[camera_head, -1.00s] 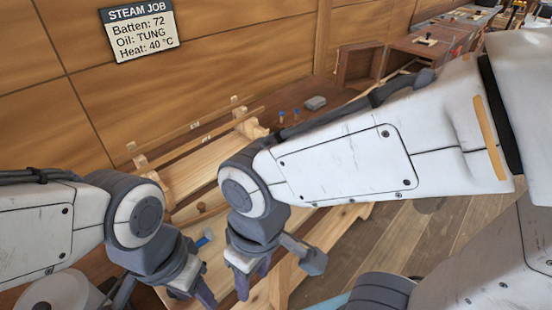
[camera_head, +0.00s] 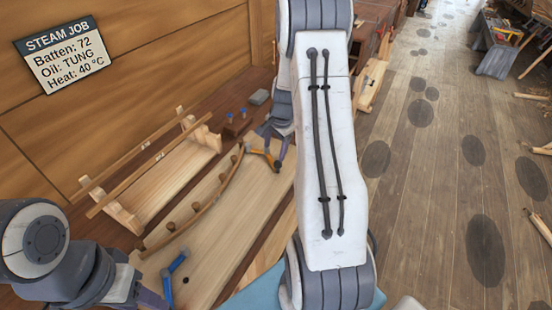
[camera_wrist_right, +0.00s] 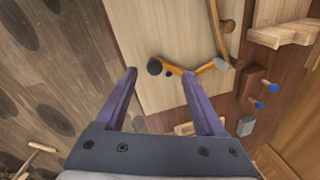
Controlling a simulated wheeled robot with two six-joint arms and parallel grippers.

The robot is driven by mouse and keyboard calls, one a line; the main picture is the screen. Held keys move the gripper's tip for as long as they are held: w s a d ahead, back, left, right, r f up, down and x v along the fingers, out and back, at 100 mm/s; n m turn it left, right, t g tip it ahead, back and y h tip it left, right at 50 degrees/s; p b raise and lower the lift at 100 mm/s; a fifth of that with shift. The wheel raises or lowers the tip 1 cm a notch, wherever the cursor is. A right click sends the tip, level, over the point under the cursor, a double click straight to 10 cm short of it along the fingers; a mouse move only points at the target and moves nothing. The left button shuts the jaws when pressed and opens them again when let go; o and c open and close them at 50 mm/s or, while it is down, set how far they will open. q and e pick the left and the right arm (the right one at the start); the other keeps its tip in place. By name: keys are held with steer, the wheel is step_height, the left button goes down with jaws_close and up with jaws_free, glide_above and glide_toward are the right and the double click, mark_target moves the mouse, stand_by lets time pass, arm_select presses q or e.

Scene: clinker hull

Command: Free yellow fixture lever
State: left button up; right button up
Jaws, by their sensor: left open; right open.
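The yellow fixture lever (camera_head: 263,155) is at the far end of the workboard (camera_head: 225,225), beside a curved wooden batten (camera_head: 205,207). In the right wrist view the yellow lever (camera_wrist_right: 174,69) has a black knob, and a grey tip beside the batten (camera_wrist_right: 219,40). My right gripper (camera_head: 273,147) is open at the lever. In its wrist view the knob shows between the fingertips of the right gripper (camera_wrist_right: 160,74); whether the fingers reach around it, I cannot tell. A blue lever (camera_head: 173,273) is at the near end. My left gripper (camera_head: 152,297) is open near it, partly cut off.
A wooden rack (camera_head: 160,180) with long strips stands behind the board. A small block with blue-topped pegs (camera_head: 236,122) and a grey block (camera_head: 259,97) are at the back. A job sign (camera_head: 63,54) hangs on the wall. Open floor (camera_head: 430,190) lies right.

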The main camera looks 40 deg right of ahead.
mark_target(278, 163)
steer(key=shift+m, duration=0.4)
steer(key=f, duration=0.3)
steer(key=w+d+f+p, duration=0.1)
steer(key=f, duration=0.3)
steer(key=d+f+p, duration=0.1)
steer(key=f, duration=0.3)
steer(key=shift+w+d, duration=0.15)
steer(key=shift+w, duration=0.1)
steer(key=shift+c, duration=0.3)
jaws_close()
stand_by(0.4)
